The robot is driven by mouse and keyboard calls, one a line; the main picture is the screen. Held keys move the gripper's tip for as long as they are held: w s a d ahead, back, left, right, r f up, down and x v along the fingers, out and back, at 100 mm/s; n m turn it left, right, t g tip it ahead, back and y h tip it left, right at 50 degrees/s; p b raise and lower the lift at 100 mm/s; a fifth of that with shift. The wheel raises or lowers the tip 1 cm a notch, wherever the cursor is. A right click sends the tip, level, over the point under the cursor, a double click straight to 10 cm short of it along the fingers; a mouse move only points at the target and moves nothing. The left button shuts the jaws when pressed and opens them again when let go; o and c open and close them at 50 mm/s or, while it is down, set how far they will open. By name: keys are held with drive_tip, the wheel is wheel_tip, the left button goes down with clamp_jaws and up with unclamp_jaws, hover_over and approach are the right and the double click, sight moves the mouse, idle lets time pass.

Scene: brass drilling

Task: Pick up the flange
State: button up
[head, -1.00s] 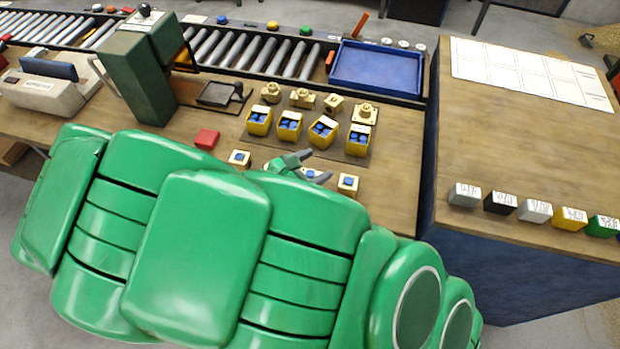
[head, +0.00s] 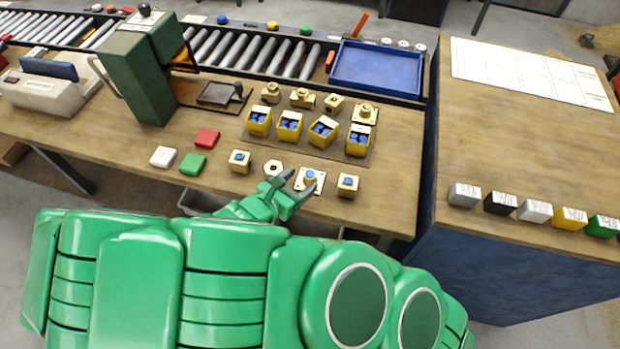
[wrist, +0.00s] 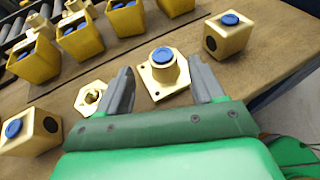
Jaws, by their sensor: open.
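The flange (head: 310,181) is a pale brass square plate with a round neck and a blue top, lying near the front edge of the bench. In the wrist view the flange (wrist: 164,74) appears between and just beyond my finger tips, plate flat and neck upright. My gripper (head: 299,180) is open, with one finger on each side of the flange in the wrist view (wrist: 161,68). Nothing is held. I cannot tell whether the fingers touch it. A similar flange-shaped part (head: 366,111) stands in the back row.
A hex nut-like part (head: 272,168) is close left of the flange. Blue-topped brass blocks stand at left (head: 240,161) and right (head: 347,185). Yellow bins (head: 322,132) with blue pieces stand behind. A green press (head: 140,75) rises at the left.

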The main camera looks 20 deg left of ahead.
sight(307, 178)
drive_tip(key=x, duration=0.3)
drive_tip(key=shift+d+r, duration=0.1)
drive_tip(key=shift+d, duration=0.2)
drive_tip(key=shift+w+d+f, duration=0.1)
drive_tip(key=shift+w, duration=0.2)
drive_tip(key=shift+w+d+f, duration=0.15)
drive_tip(key=shift+w, duration=0.2)
clamp_jaws()
